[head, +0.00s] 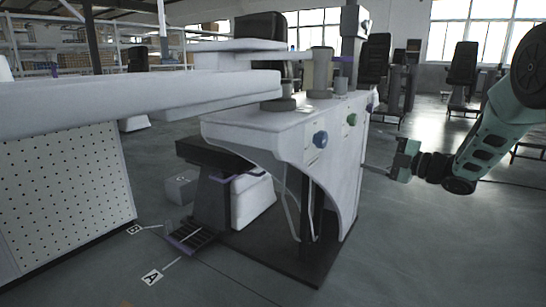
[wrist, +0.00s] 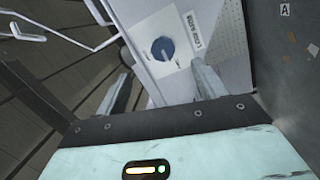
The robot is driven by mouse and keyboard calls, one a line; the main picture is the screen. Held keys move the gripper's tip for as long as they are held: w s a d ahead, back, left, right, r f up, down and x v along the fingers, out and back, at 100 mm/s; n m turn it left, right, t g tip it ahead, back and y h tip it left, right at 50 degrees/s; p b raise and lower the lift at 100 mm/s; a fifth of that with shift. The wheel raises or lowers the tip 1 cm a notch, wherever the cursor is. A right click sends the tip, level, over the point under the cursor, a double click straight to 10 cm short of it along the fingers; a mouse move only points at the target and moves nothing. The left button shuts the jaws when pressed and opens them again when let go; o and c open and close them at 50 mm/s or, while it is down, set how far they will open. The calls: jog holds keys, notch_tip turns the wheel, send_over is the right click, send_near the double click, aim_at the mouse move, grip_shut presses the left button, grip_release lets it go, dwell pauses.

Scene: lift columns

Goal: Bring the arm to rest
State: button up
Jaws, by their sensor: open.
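My gripper (head: 394,165) is at the end of my teal arm on the right in the head view, just right of the white lift-column bench (head: 262,128). In the wrist view my gripper (wrist: 162,82) has its two fingers spread apart with nothing held between them. Beyond the fingers is a white panel with a round blue knob (wrist: 163,48) and a small label. The fingers appear apart from the knob.
The bench also carries a blue knob (head: 320,139) and a green knob (head: 351,119). A long white beam (head: 130,98) and a perforated panel (head: 65,195) stand at left. Dark chairs (head: 462,66) are behind. Grey floor (head: 440,245) is clear at lower right.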

jog(key=s+a+m+h, duration=0.2)
jog(key=a+m+h, duration=0.4)
jog(key=a+m, duration=0.3)
jog(key=s+a+f+m+g+h, duration=0.35)
jog(key=s+a, duration=0.45)
jog(key=s, duration=0.4)
jog(key=s+f+m+g+h, duration=0.1)
jog(key=s+f+g, duration=0.15)
jog(key=s, duration=0.75)
jog(key=s+f+m+g+h, duration=0.1)
jog(key=s+f+m+g, duration=0.15)
jog(key=s, duration=0.85)
jog(key=s+f+m+g+h, duration=0.1)
jog(key=s+g, duration=0.3)
jog(key=s, duration=0.6)
notch_tip(320, 180, up, 35)
jog(key=p, duration=3.5)
jog(key=shift+s+a+r+p, duration=0.15)
jog(key=shift+s+a+p, duration=0.05)
jog(key=shift+a+p, duration=0.2)
